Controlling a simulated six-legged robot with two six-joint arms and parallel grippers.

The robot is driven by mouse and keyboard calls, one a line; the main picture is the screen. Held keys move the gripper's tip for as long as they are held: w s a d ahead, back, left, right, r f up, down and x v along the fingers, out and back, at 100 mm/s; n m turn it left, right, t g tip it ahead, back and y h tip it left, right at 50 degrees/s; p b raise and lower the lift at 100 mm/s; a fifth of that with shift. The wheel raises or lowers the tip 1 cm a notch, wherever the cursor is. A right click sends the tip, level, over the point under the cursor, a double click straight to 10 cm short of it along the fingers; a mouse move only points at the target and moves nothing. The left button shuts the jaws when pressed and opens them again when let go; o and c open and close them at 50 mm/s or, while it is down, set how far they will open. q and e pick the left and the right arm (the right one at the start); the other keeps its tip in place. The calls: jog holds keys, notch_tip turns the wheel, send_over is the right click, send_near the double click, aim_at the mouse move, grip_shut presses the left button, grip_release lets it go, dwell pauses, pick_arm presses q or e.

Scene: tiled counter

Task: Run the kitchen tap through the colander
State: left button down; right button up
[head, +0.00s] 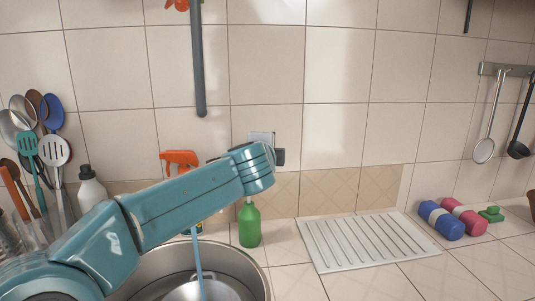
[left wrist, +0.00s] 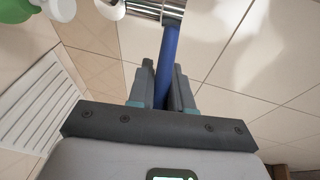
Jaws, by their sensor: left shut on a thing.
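My left gripper (left wrist: 166,84) is shut around the blue lever (left wrist: 171,45) of a chrome tap (left wrist: 158,8) in the left wrist view. In the head view my left arm reaches across to the wall, and its dark gripper (head: 279,157) shows only in part beside a metal piece on the wall. A narrow pale blue stream (head: 198,259), which looks like running water, comes down from behind my arm. It meets a grey round bowl (head: 207,293), likely the colander, in the sink (head: 254,279). The bowl is cut off by the lower edge. My right gripper is not in view.
A green bottle (head: 249,226) stands behind the sink, and an orange spray head (head: 178,160) shows behind my arm. A white ribbed drainboard (head: 366,241) lies to the right. Utensils (head: 44,140) and a white bottle (head: 90,189) stand left. Blue and pink rolls (head: 441,220) lie right.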

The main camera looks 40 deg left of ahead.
pick_arm(q)
jog(key=shift+s+d+m+t+h, duration=0.1)
jog(key=shift+s+m+t+h, duration=0.3)
jog(key=shift+m+h, duration=0.25)
jog(key=c, duration=1.1)
grip_release()
jog(key=shift+d, duration=0.1)
jog(key=v, duration=1.6)
jog(key=shift+s, duration=0.2)
jog(key=shift+r, duration=0.1)
